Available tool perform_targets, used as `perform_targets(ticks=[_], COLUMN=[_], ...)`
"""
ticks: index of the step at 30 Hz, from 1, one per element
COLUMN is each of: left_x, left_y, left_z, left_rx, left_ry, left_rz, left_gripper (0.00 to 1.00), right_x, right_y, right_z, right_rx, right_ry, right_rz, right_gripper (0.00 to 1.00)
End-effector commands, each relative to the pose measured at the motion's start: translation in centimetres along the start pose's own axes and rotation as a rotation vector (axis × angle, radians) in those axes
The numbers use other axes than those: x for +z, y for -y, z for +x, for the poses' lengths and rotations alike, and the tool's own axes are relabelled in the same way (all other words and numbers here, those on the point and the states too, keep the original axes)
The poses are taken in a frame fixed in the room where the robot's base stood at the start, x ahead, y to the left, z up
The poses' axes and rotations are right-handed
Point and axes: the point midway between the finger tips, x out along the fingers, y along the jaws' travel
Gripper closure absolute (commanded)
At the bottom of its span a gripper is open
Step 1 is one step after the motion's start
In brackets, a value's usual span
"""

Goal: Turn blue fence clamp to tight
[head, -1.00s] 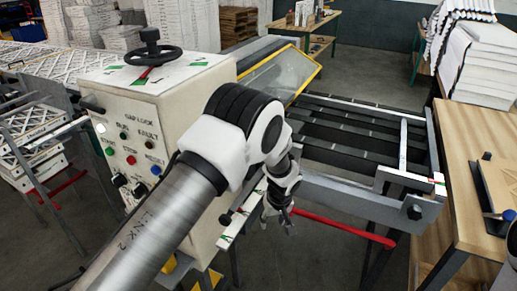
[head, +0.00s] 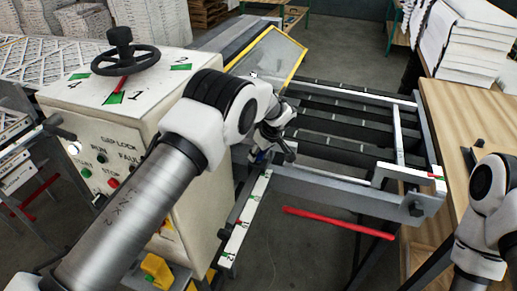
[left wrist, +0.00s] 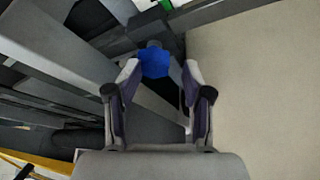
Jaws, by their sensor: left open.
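The blue fence clamp (left wrist: 155,62) is a blue knob with a grey tip. In the left wrist view it sits between and slightly beyond the fingertips of my left gripper (left wrist: 160,72). The gripper is open, with one finger on each side of the clamp, and contact is not clear. In the head view the left gripper (head: 273,152) is at the near left corner of the slatted table, and only a small blue patch of the clamp (head: 257,156) shows beside it. My right gripper is outside the frames.
The cream control cabinet (head: 200,190) with a black handwheel (head: 125,60) stands left of the gripper. A numbered white scale strip (head: 243,222) and a red bar (head: 338,223) are near. The slatted table (head: 350,125) lies right, and a wooden bench (head: 455,110) stands farther right.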

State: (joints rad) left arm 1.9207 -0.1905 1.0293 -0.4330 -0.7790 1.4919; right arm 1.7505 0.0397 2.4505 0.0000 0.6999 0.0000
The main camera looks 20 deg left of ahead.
Motion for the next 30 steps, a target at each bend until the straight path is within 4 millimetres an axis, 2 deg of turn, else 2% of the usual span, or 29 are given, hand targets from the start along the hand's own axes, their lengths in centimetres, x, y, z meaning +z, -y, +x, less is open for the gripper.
perform_targets(ticks=[1,7,8,10,11,17,30], left_x=[0.06,0.18,0.19,0.19,0.18,0.20,0.31], left_y=[0.29,0.39,0.40,0.42,0.44,0.58,0.82], left_z=[0.58,0.85,0.86,0.85,0.85,0.94,1.25], left_rx=[-0.007,-0.010,-0.010,-0.011,-0.011,-0.016,-0.010], left_ry=[0.003,0.004,0.004,0.004,0.004,0.006,0.008], left_rz=[0.001,0.001,0.001,0.001,0.002,0.002,0.030], left_gripper=[0.52,0.52,0.56,0.80,0.85,0.89,0.89], right_x=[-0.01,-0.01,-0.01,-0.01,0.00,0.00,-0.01], right_y=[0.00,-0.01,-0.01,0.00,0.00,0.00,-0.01], right_z=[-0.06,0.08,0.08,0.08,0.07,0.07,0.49], right_rx=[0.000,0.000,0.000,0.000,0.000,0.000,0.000], right_ry=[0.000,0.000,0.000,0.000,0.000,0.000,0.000], right_rz=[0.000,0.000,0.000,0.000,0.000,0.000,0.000], right_gripper=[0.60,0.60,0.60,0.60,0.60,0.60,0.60])
